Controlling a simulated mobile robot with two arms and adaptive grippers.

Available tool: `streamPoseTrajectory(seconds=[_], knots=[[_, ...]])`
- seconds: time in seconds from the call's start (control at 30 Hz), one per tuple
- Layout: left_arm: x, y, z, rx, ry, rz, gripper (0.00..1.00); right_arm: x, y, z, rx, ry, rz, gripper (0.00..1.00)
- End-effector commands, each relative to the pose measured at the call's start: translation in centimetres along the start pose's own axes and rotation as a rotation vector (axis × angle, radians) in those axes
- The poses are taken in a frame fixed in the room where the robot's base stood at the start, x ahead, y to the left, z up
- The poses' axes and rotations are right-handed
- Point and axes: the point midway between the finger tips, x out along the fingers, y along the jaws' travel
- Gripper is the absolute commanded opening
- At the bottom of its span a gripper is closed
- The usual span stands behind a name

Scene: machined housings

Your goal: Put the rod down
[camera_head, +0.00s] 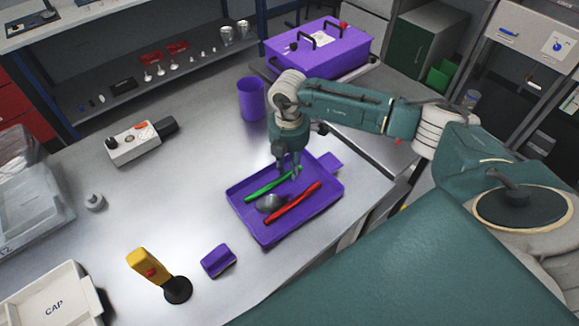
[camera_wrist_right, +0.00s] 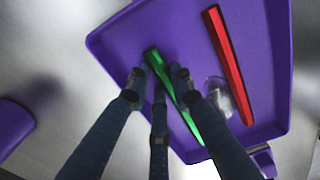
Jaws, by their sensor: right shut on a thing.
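My right gripper (camera_head: 288,172) points down over the purple tray (camera_head: 240,214) and is shut on the green rod (camera_head: 262,187) near one end. In the right wrist view, the fingertips (camera_wrist_right: 158,82) close around the green rod (camera_wrist_right: 187,118), which runs slantwise over the tray floor. I cannot tell whether the rod touches the floor. A red rod (camera_head: 295,202) lies in the tray beside it, and also shows in the wrist view (camera_wrist_right: 230,62). My left gripper is not in view.
A grey rounded part (camera_head: 269,204) lies in the tray between the rods. A purple cup (camera_head: 251,98) stands behind the tray, a purple block (camera_head: 218,260) in front. A yellow device (camera_head: 150,268) and a white-grey box (camera_head: 133,144) stand left. The table between is clear.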

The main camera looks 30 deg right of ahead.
Motion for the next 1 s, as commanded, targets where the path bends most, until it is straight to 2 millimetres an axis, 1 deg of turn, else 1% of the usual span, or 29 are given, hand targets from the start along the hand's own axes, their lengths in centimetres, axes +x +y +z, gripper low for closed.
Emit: streamPoseTrajectory(seconds=[0.03, 0.07, 0.1, 0.13, 0.37, 0.47, 0.53, 0.67, 0.9, 1.0], knots=[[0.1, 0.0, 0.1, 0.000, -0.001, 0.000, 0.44, 0.1, 0.0, 0.0, 0.000, 0.000, 0.000, 0.26], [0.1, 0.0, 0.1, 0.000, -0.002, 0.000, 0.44, 0.1, 0.0, 0.0, 0.000, 0.000, 0.000, 0.31], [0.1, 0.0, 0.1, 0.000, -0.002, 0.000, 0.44, 0.1, 0.0, 0.0, 0.000, 0.000, 0.000, 0.39], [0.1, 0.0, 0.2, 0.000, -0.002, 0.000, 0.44, 0.1, 0.0, 0.0, 0.000, 0.000, 0.000, 0.40], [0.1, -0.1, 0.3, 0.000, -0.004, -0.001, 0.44, 0.1, 0.0, 0.0, 0.000, 0.000, -0.001, 0.40], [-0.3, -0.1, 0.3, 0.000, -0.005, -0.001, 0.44, -0.3, 0.0, 0.0, 0.000, 0.000, 0.000, 0.40], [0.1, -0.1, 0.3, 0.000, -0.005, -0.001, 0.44, -0.7, 0.1, 0.0, 0.000, 0.001, 0.001, 0.40], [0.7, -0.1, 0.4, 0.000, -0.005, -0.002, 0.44, -2.9, 0.1, 0.0, -0.001, 0.000, 0.004, 0.40], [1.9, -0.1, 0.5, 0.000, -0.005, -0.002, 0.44, -8.1, 0.2, 0.0, -0.001, 0.000, 0.005, 0.40], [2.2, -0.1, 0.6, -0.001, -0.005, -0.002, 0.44, -9.9, 0.1, 0.0, 0.000, -0.001, 0.003, 0.40]])
